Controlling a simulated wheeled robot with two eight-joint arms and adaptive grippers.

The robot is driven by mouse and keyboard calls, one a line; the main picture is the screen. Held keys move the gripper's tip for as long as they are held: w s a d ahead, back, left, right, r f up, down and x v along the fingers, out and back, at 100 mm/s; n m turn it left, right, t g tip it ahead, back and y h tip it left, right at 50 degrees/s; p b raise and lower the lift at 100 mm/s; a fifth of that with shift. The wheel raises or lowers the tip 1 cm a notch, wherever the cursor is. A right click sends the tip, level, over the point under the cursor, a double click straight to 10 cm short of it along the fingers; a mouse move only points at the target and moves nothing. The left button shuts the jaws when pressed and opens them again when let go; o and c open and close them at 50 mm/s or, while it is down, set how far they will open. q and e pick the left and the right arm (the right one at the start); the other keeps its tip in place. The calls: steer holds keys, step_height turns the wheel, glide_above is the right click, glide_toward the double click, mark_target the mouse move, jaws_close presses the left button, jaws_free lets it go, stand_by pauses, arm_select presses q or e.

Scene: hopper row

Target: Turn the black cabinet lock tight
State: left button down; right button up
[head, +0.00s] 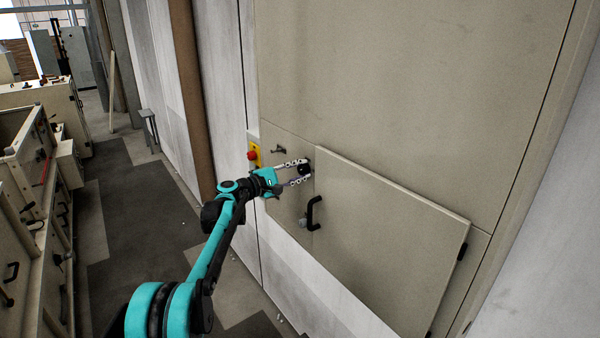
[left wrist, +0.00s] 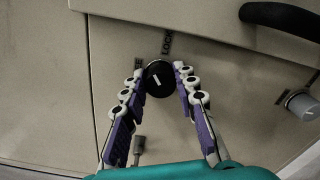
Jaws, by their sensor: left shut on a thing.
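The black cabinet lock (left wrist: 158,79) is a round black knob with a short white mark on the beige cabinet front. It also shows in the head view (head: 305,169), at the left edge of the cabinet door. My left gripper (left wrist: 161,76) is shut on it, with one fingertip on either side of the knob. In the head view my left gripper (head: 301,171) reaches the lock from the left. Dark lettering is printed beside the knob in the left wrist view, partly hidden; one word starts "LOC". My right gripper is not in view.
The cabinet door (head: 390,235) has a black handle (head: 314,213) below the lock, with a grey knob (head: 303,222) beside it. A red button on a yellow plate (head: 254,155) and a small metal latch (head: 279,149) are left of the lock. The floor aisle at left is open.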

arm_select(q)
steer(key=m, duration=0.4)
steer(key=shift+f, duration=0.15)
steer(key=shift+m, duration=1.7)
steer(key=shift+f, duration=0.1)
steer(key=c, duration=1.2)
jaws_free()
steer(key=shift+s, duration=0.1)
steer(key=v, duration=1.2)
